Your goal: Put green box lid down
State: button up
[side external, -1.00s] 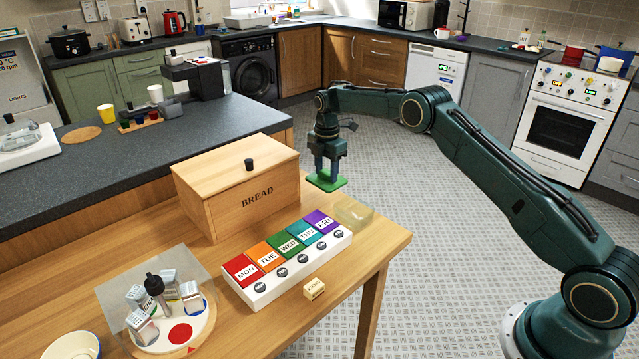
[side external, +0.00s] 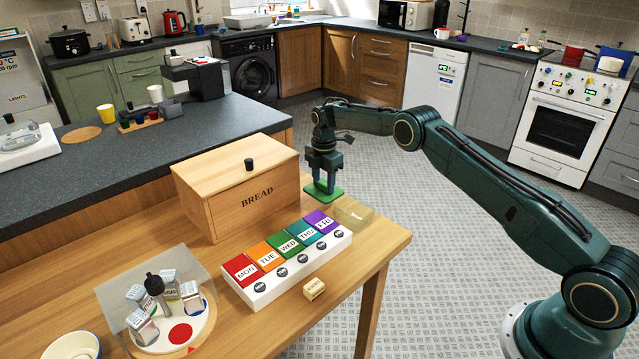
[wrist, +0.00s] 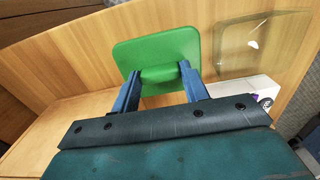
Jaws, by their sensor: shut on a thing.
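The green lid (side external: 331,193) is a flat square with rounded corners. My gripper (side external: 324,183) is shut on the raised grip in its middle, and the lid is roughly level. It is low over the table's far edge, right of the bread box; I cannot tell if it touches the wood. In the wrist view the lid (wrist: 158,45) shows beyond my two blue fingers (wrist: 159,76). A clear, shallow square container (side external: 353,214) sits close by on the table, to the lid's right in the wrist view (wrist: 262,45).
The wooden bread box (side external: 235,190) stands left of the lid. A white organiser (side external: 290,275) with coloured day lids lies in front. A small cream block (side external: 314,289) and a round tray (side external: 200,340) with shakers are nearer. Bare table (side external: 375,250) shows at right.

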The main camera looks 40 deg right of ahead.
aim_at(323, 184)
jog(key=shift+f, duration=1.35)
jog(key=shift+f, duration=0.1)
jog(key=o, duration=1)
jog(key=shift+c, duration=0.2)
notch_tip(323, 184, up, 10)
jog(key=shift+r, duration=1.15)
jog(key=shift+r, duration=0.1)
